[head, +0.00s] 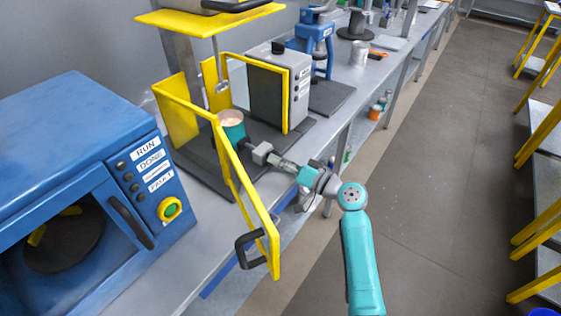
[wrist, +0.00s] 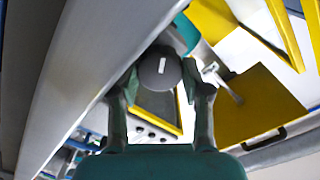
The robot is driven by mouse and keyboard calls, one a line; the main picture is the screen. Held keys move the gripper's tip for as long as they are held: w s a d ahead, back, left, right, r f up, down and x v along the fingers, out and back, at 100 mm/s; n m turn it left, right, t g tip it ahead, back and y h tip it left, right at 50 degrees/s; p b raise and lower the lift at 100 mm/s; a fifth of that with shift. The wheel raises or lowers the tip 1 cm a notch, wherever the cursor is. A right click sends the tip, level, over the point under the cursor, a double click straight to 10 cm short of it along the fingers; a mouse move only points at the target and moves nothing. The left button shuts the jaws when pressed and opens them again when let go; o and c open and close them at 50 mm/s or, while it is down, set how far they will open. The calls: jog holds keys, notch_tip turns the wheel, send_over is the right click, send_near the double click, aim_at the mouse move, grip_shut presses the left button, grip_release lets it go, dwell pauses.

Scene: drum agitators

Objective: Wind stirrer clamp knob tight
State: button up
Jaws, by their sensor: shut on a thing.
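The clamp knob (wrist: 160,72) is a round dark grey disc with a white line on its face, in the middle of the wrist view. The line stands close to upright there. My gripper (wrist: 159,88) has one finger on each side of the knob and is shut on it. In the head view, my gripper (head: 266,155) reaches in from the right beside the teal can (head: 231,127) on the stirrer. The knob cannot be made out clearly there. The stirrer's shaft (head: 222,75) hangs above the can, whose top looks pale orange inside.
The stirrer's yellow framed door (head: 240,195) stands open towards the front, just left of my gripper. A blue machine (head: 85,170) with labelled buttons stands at the left. A grey control box (head: 280,92) stands behind. The aisle floor (head: 430,180) at the right is clear.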

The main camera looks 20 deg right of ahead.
jog(key=shift+m, duration=1.3)
jog(key=o, duration=1.2)
jog(key=shift+c, duration=0.2)
jog(key=shift+f, duration=0.1)
